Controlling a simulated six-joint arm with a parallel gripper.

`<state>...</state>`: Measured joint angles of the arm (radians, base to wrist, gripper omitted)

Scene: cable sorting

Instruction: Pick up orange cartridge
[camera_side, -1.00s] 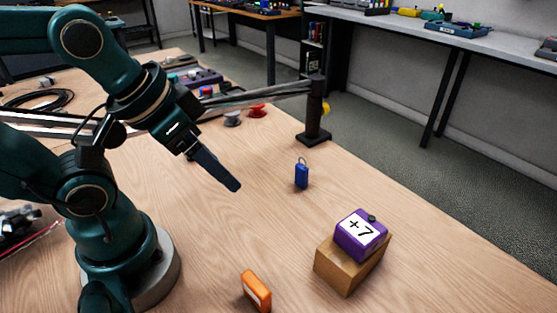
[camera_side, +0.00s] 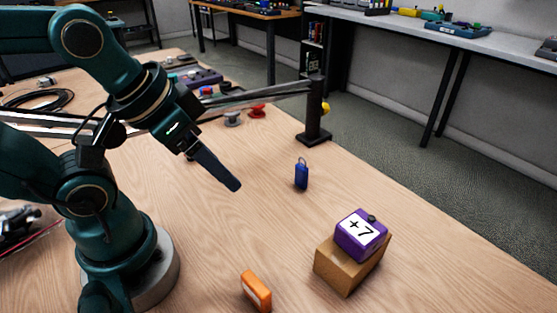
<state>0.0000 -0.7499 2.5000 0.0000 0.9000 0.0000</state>
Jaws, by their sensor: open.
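The orange cartridge (camera_side: 256,291) lies on the wooden table at the bottom middle of the side view, with a pale face along its edge. My gripper (camera_side: 236,186) is up and behind it in the picture, above the table and clear of the cartridge. The fingers overlap from this angle and look like one dark bar. The gripper is open, and nothing shows between the fingers.
A small blue object with a loop (camera_side: 301,175) stands farther back. A black post (camera_side: 315,113) stands at the table edge. Bare table lies between my gripper and the cartridge.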

